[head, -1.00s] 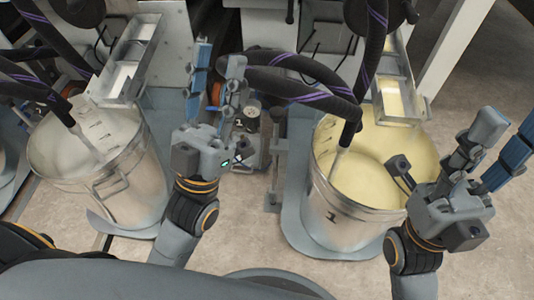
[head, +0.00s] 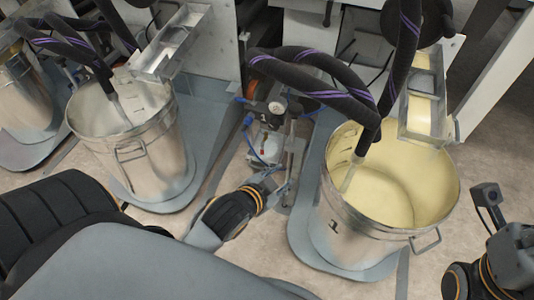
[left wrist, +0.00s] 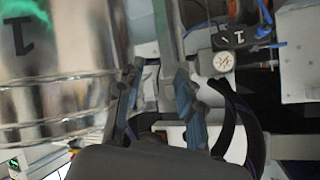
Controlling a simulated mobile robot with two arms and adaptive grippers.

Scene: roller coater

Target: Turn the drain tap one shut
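I cannot make out drain tap one for certain. The pump unit with a round gauge (head: 277,107) stands between two metal buckets in the head view. The gauge (left wrist: 223,62) and a black "1" tag (left wrist: 238,38) show in the left wrist view. My left gripper (head: 282,176) reaches low beside this unit, its fingers partly hidden in the head view. In the left wrist view the left gripper (left wrist: 158,80) has its fingers apart, with a grey upright bar (left wrist: 168,35) beyond the gap; contact is unclear. My right gripper (head: 512,255) is at the lower right edge, its fingers out of view.
The bucket marked 1 (head: 335,230), holding pale yellow liquid (head: 400,190), stands right of my left gripper. It is close on the left in the wrist view (left wrist: 55,70). Another bucket (head: 140,165) stands left. Black hoses (head: 330,65) arch above the unit.

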